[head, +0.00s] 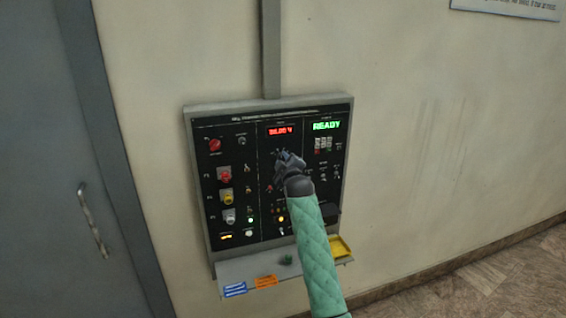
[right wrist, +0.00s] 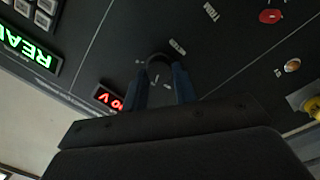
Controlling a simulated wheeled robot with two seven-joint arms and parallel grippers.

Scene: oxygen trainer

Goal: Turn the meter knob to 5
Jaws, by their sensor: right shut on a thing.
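The trainer panel (head: 215,180) is a black-faced box on the wall. My right gripper (head: 287,156) is at its middle column, just below the red digital display (head: 280,131). In the right wrist view the two blue-grey fingers (right wrist: 160,78) are shut on a small dark round knob (right wrist: 158,62), the meter knob. The knob's pointer and scale cannot be read, and in the head view the gripper hides it. The red display also shows in the right wrist view (right wrist: 110,98); its digits are too small to read surely. My left gripper is not in view.
A green READY display (head: 326,125) is at the upper right of the panel. Red (head: 224,175), yellow (head: 226,194) and white (head: 229,216) controls line the left side. A shelf (head: 240,272) with a yellow tray (head: 342,246) juts out below. A grey door (head: 60,150) stands left.

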